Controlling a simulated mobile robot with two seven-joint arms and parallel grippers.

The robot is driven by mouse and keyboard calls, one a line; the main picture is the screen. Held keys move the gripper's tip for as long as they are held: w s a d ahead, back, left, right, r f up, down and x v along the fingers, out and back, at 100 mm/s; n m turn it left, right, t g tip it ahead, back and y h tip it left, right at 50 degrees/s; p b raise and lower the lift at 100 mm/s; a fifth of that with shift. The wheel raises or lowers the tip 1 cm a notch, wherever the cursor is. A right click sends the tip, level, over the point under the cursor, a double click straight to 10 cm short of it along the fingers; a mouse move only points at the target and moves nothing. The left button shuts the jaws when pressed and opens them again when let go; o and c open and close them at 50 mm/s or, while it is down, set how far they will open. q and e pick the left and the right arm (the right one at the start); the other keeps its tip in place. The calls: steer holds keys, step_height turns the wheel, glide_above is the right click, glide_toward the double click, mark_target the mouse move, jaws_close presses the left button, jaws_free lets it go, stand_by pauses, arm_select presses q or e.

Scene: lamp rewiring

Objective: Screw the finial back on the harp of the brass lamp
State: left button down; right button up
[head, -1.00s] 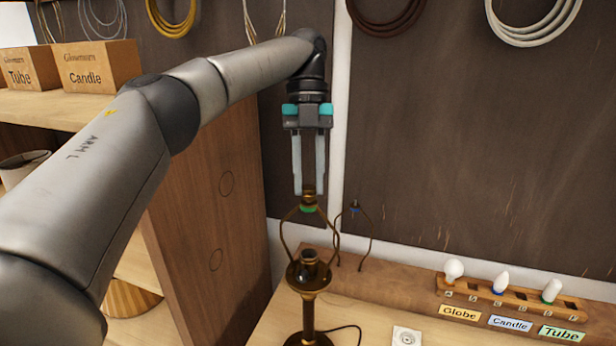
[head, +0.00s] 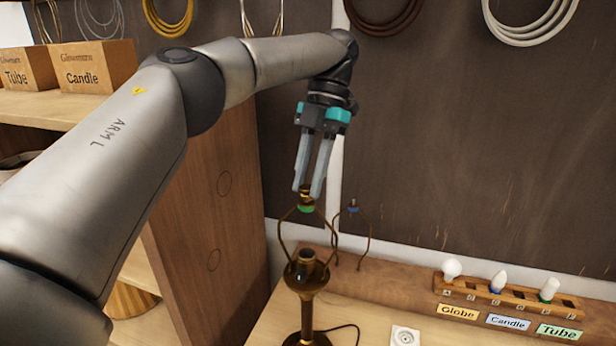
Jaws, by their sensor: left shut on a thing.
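The brass lamp (head: 308,285) stands on the bench with its dark socket open at the top. Its harp (head: 283,238) rises around the socket, with a green band (head: 306,209) at its top. My left gripper (head: 308,193) points down right over the harp's top. It is shut on the small brass finial (head: 306,200), which sits at the green band. I cannot tell how far the finial is threaded on. My right gripper is not in view.
A second harp (head: 369,240) with a blue band stands behind the lamp. A wooden rack (head: 515,296) with several bulbs stands at right above the Globe, Candle and Tube labels. A socket plate (head: 405,337) is at the front. Shelves with boxes (head: 95,66) are at left.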

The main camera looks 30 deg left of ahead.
arm_select(q)
steer(key=shift+m, duration=0.3)
steer(key=c, duration=0.6)
jaws_free()
